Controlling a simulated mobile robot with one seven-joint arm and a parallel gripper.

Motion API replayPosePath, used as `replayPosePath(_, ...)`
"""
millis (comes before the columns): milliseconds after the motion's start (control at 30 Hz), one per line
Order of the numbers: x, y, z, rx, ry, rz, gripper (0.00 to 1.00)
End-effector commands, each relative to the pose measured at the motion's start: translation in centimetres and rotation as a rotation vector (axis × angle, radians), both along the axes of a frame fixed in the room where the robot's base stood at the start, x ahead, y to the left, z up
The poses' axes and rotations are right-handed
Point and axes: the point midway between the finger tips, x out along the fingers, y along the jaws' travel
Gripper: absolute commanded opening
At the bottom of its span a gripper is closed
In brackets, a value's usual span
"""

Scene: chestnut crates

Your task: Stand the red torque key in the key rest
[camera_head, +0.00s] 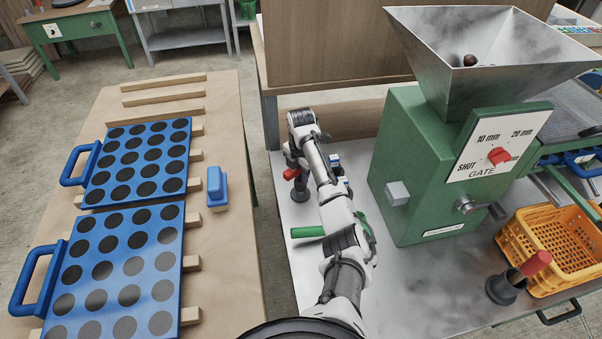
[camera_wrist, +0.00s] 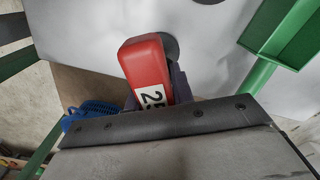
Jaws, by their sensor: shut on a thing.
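The red torque key (camera_wrist: 147,70) fills the middle of the wrist view, with a white label reading 2 and a partly hidden digit. My gripper (camera_wrist: 155,92) is shut on it, its dark fingers on either side. In the head view, a red end of the key (camera_head: 291,174) shows beside my gripper (camera_head: 293,160), over the left part of the metal bench. A dark upright cup (camera_head: 301,192) stands just below it; I cannot tell whether the key touches it. Another dark holder (camera_head: 500,291) at the front right carries a tilted red-handled piece (camera_head: 535,264).
A green-handled tool (camera_head: 308,231) lies close to my arm.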

Motion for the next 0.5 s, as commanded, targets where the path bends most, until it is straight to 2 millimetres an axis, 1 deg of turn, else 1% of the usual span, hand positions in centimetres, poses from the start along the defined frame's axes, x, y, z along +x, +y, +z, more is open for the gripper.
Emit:
replayPosePath(267, 0.03, 0.01, 0.01, 0.001, -0.001, 0.000, 0.00)
replayPosePath(500, 0.03, 0.03, -0.54, 0.001, -0.001, 0.000, 0.00)
